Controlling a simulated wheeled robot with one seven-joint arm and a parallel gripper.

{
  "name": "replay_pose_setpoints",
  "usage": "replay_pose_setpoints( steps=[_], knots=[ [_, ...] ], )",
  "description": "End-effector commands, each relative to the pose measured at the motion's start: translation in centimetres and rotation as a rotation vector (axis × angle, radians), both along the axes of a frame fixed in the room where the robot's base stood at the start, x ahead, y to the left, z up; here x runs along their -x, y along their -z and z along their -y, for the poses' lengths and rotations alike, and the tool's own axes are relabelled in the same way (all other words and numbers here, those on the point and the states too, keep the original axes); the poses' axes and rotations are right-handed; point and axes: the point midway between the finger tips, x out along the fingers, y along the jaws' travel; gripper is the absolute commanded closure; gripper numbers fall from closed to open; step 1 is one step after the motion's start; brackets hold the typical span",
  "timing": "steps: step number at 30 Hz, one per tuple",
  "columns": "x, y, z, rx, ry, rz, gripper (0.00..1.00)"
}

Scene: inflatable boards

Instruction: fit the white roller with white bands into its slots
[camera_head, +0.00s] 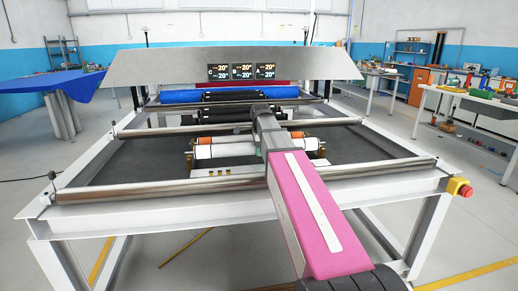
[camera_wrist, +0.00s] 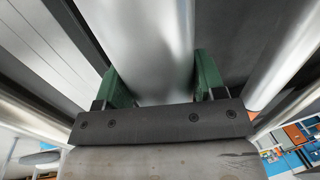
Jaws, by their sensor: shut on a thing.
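A white roller (camera_head: 232,150) lies level over the middle of the machine frame, showing on both sides of my arm; its middle is hidden behind the arm. Orange bands (camera_head: 208,141) show just behind it, seemingly on another roller. In the wrist view, my gripper (camera_wrist: 160,82) has its two green fingers closed on either side of a smooth, pale roller (camera_wrist: 150,40), which seems to be the white one. White bands cannot be made out. The ends and slots are too small to judge.
Long steel bars (camera_head: 130,192) cross the frame in front and behind. A black roller (camera_head: 215,114) and a blue roller (camera_head: 185,96) lie farther back, below a slanted panel (camera_head: 160,68) with displays. A red emergency button (camera_head: 464,188) sits at the right corner.

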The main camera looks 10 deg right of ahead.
Motion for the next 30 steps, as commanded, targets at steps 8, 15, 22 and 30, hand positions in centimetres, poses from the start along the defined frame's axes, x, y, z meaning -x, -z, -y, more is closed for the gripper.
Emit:
replay_pose_setpoints(
  steps=[8,15,22,30],
  knots=[
    [0.0,0.0,0.0,0.0,0.0,0.001,0.87],
    [0.0,0.1,0.0,0.0,0.0,0.001,0.87],
    [0.0,0.5,0.0,0.0,0.0,0.002,0.87],
    [0.0,1.0,0.0,0.0,0.0,0.001,0.87]
  ],
)
